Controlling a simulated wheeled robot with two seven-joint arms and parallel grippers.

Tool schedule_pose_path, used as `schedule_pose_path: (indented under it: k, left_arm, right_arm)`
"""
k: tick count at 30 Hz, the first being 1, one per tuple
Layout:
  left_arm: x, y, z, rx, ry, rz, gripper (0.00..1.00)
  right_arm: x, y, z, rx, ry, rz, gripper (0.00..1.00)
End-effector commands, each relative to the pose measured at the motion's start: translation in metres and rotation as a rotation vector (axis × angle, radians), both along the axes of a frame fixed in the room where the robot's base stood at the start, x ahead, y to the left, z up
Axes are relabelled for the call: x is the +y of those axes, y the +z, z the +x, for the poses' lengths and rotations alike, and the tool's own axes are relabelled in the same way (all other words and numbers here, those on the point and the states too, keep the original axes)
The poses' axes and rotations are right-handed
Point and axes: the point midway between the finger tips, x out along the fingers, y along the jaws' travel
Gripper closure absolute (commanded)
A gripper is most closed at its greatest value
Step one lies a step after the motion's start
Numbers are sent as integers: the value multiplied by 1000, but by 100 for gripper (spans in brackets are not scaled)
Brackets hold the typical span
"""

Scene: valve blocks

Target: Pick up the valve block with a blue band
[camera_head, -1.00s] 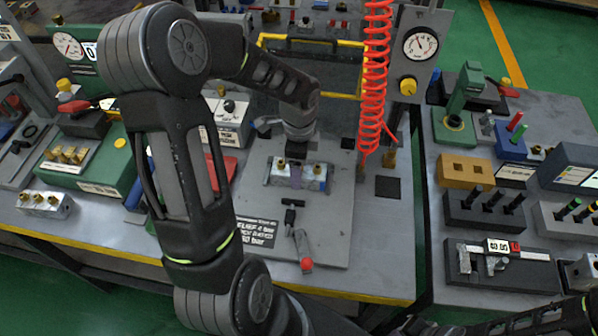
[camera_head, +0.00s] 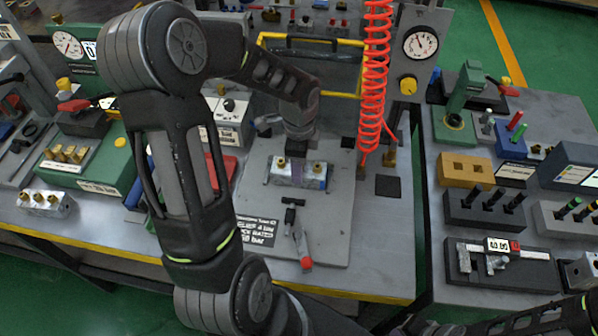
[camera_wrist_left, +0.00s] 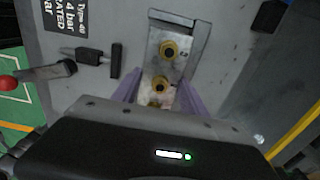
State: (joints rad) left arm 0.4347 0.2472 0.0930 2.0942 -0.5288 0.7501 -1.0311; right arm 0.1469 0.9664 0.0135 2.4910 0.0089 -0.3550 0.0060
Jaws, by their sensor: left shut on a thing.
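A silver valve block (camera_head: 313,176) with brass fittings is at the grey plate in the middle of the bench. My left gripper (camera_head: 297,172) comes down on it from behind. In the left wrist view the purple fingers of the left gripper (camera_wrist_left: 158,98) are shut on the valve block (camera_wrist_left: 170,68), one on each side. Its brass fittings face the camera. A second silver valve block (camera_head: 45,201) with brass fittings lies at the far left. My right gripper is not in view.
The grey plate (camera_head: 325,235) carries a black T-handle (camera_head: 292,203) and a red-tipped lever (camera_head: 305,250) in front of the block. A red coiled hose (camera_head: 375,90) hangs to the right. A yellow-framed panel (camera_head: 345,70) stands behind. A side table (camera_head: 440,275) at right holds several tools.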

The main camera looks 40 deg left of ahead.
Motion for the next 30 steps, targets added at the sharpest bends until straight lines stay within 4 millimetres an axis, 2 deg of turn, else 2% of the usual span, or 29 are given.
schedule_pose_path:
  k: [1,13,30]
  left_arm:
    - [0,0,0,0,0,0,69]
    - [0,0,0,0,0,0,100]
    - [0,4,1,-4,0,1,100]
  right_arm:
    - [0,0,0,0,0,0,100]
    - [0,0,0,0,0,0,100]
    - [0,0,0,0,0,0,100]
